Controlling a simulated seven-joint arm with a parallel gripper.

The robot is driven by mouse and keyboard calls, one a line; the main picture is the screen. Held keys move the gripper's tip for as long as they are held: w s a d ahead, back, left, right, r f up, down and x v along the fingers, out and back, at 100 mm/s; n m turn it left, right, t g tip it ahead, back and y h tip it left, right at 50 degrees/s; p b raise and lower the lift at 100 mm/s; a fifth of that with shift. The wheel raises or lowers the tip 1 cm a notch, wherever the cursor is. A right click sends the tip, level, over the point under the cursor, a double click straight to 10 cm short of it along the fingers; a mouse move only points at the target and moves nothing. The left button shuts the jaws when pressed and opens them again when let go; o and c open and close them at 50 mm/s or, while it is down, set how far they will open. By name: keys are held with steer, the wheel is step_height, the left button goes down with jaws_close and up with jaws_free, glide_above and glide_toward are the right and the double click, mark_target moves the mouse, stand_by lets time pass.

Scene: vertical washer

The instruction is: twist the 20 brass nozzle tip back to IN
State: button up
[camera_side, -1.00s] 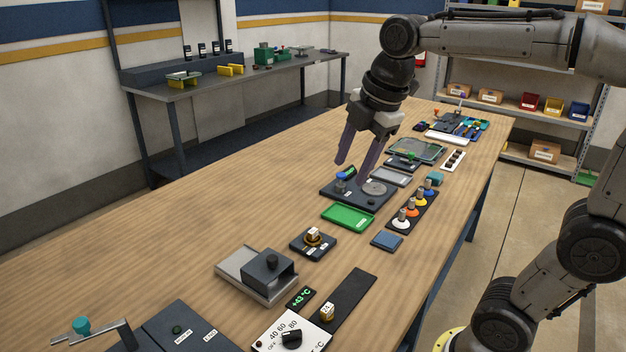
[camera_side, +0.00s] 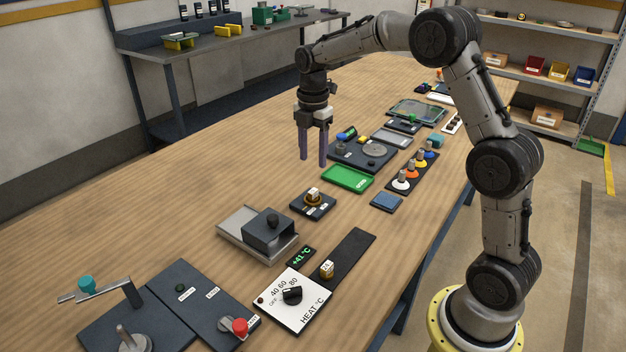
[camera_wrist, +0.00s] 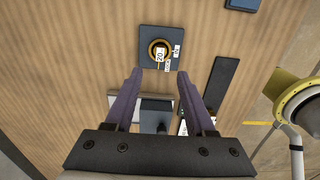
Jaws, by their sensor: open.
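The brass nozzle tip (camera_side: 313,194) stands upright on a small dark square base (camera_side: 300,206) in mid-table. In the wrist view the tip (camera_wrist: 160,53) shows a white 20 label, and the base (camera_wrist: 147,33) has two small white labels too small to read surely. My gripper (camera_side: 313,160) points down, open and empty. It is above the table, beyond the tip in the side view and apart from it. In the wrist view my gripper (camera_wrist: 158,72) has its fingers spread either side, with the tip ahead of the fingertips.
A second brass tip (camera_side: 327,269) stands on a black strip (camera_side: 352,246). A dark block with a knob (camera_side: 270,232) sits on a grey plate nearby. A green tray (camera_side: 347,180), blue pad (camera_side: 386,202) and HEAT panel (camera_side: 305,312) lie around.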

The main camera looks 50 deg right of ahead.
mark_target(313, 191)
step_height(313, 191, down, 10)
steer(key=shift+f, duration=0.1)
stand_by(0.4)
jaws_close()
stand_by(0.6)
steer(key=shift+o, duration=1.9)
jaws_free()
steer(key=shift+r, duration=0.2)
steer(key=shift+r, duration=3.4)
